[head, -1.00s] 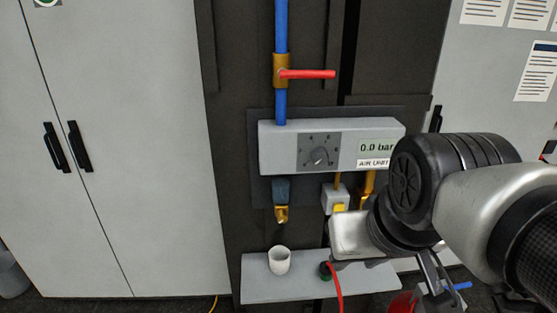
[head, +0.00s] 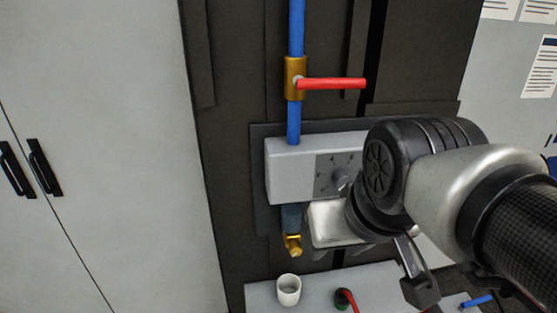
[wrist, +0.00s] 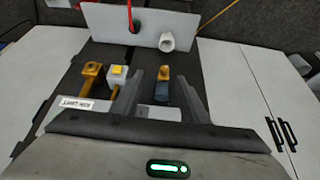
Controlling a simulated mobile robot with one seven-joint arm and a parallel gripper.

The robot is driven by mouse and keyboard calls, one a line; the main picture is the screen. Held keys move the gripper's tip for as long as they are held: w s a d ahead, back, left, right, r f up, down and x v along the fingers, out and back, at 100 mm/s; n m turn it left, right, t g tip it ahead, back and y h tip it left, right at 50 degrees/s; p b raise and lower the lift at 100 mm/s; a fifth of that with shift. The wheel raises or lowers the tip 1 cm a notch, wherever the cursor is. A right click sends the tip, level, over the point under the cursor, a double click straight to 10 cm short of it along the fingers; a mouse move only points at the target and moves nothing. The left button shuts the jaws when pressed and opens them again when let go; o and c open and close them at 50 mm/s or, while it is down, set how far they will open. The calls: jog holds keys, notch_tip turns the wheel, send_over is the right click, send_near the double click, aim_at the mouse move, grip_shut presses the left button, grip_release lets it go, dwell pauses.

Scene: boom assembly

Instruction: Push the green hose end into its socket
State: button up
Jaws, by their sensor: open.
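The green hose end (head: 343,299) stands on the grey shelf with its red hose (head: 353,301) rising from it. In the wrist view it is a small dark spot at the foot of the red hose (wrist: 130,14). My gripper (head: 337,254) is open and empty, beside and right of the blue-grey bowl (head: 292,217) under the air unit. In the wrist view the bowl and its brass drain (wrist: 163,76) show between my fingers (wrist: 162,78); contact cannot be told. A brass fitting (wrist: 92,73), possibly the socket, shows left; my arm hides it in the head view.
The air unit (head: 290,165) hangs on the dark panel. A blue pipe with a red-handled valve (head: 330,84) runs above it. A white cup (head: 289,290) stands on the shelf (head: 262,297). A box with a yellow button (wrist: 117,71) sits beside the brass fitting.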

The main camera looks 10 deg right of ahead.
jog(key=o, duration=0.5)
jog(key=w+d+f+m+b, duration=0.1)
jog(key=w+f+b, duration=0.1)
jog(key=f, duration=0.2)
jog(key=w+d+f+m+g+b, duration=0.1)
jog(key=w+f+b, duration=0.1)
jog(key=f, duration=0.2)
jog(key=w+d+f+m+h+b, duration=0.1)
jog(key=w+d+f+m+b, duration=0.1)
jog(key=w+f+b, duration=0.1)
jog(key=shift+f+g, duration=0.3)
jog(key=shift+f, duration=0.1)
jog(key=m+g+h+b, duration=0.1)
jog(key=m+g+b, duration=0.1)
jog(key=m+b, duration=0.35)
send_over(343, 294)
jog(key=s+a, duration=0.2)
jog(key=a, duration=0.1)
notch_tip(343, 294, down, 15)
jog(key=shift+s+n, duration=0.2)
jog(key=shift+n, duration=0.25)
jog(key=b+x, duration=0.2)
jog(key=x, duration=1)
jog(key=shift+w+f, duration=0.1)
jog(key=shift+d+b+x, duration=0.15)
jog(key=shift+b+x, duration=0.1)
jog(key=shift+x, duration=1.05)
jog(key=shift+d+b+x, duration=0.15)
jog(key=shift+b+x, duration=0.1)
jog(key=shift+x, duration=1.05)
